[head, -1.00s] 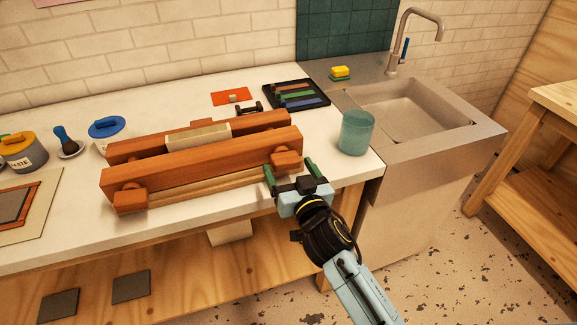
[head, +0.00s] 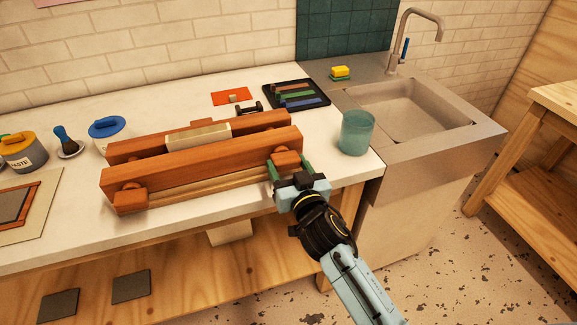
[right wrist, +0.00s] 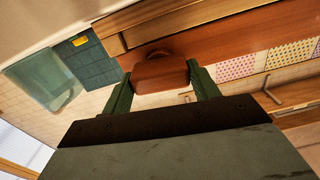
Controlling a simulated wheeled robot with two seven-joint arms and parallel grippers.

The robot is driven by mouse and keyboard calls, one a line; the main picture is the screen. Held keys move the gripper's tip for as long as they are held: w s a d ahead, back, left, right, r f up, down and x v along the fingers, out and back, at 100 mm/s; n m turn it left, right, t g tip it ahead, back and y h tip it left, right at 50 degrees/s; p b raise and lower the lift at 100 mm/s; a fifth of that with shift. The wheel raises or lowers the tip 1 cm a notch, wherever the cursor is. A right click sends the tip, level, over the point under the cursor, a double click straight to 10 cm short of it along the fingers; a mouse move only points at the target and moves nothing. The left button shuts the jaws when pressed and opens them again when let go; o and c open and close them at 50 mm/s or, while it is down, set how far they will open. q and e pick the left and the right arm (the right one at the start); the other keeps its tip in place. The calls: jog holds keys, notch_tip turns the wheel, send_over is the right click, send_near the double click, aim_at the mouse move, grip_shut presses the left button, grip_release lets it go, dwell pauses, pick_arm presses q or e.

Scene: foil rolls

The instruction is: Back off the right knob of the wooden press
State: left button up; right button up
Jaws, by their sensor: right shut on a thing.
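The wooden press (head: 200,160) lies on the white counter, with two long reddish-brown beams and a pale block (head: 199,135) clamped between them. Its right knob (head: 287,160) is a wooden block at the front right end; its left knob (head: 131,198) is at the front left end. My right gripper (head: 290,167) is shut on the right knob, one green finger on each side. In the right wrist view the right knob (right wrist: 160,75) sits between the green fingers, in front of the beam. My left gripper is not in view.
A teal glass (head: 357,132) stands just right of the press near the counter edge. A black tray (head: 297,95) and an orange card (head: 232,96) lie behind it. The sink (head: 410,110) is at the right.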

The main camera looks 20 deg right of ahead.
jog(key=shift+n, duration=0.3)
jog(key=n+p, duration=0.1)
jog(key=n, duration=0.2)
jog(key=shift+n, duration=0.4)
jog(key=n, duration=0.4)
jog(key=shift+n, duration=0.3)
jog(key=n+p, duration=0.1)
jog(key=n, duration=0.3)
jog(key=shift+r, duration=0.1)
jog(key=n, duration=0.5)
jog(key=shift+r+n, duration=0.1)
jog(key=shift+n, duration=0.3)
jog(key=n+p, duration=0.1)
jog(key=n, duration=0.3)
jog(key=shift+r+n, duration=0.1)
jog(key=shift+n, duration=0.2)
jog(key=n, duration=0.3)
jog(key=shift+n+p, duration=0.3)
jog(key=shift+p, duration=0.1)
jog(key=n+p, duration=0.1)
jog(key=n, duration=0.3)
jog(key=shift+n, duration=0.3)
jog(key=shift+d+n+p, duration=0.1)
jog(key=shift+n+p, duration=0.85)
jog(key=shift+n, duration=0.85)
